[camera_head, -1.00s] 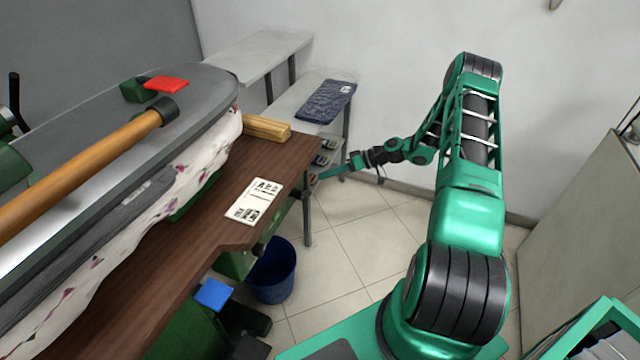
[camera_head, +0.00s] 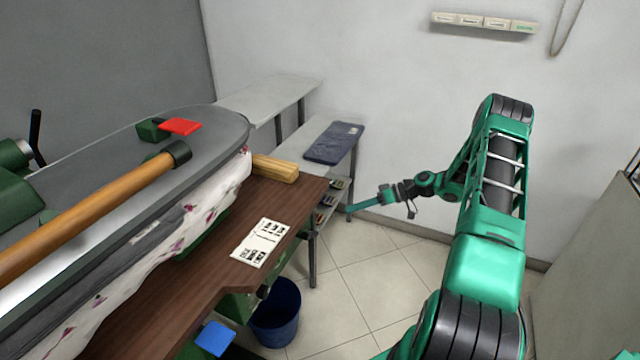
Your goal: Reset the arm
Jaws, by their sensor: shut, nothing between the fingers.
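My green arm rises on the right side of the head view and bends down and left to my gripper (camera_head: 352,209). The gripper is shut and empty. It is held in the air, pointing left, in front of the shelf's lower tier, and appears small at this distance. I cannot tell how far it is from the shelf.
A brown wooden table (camera_head: 190,270) bears a printed sheet (camera_head: 261,243) and a wooden block (camera_head: 275,168). A blue bin (camera_head: 276,312) stands below. Tiled floor (camera_head: 370,280) is clear in the middle.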

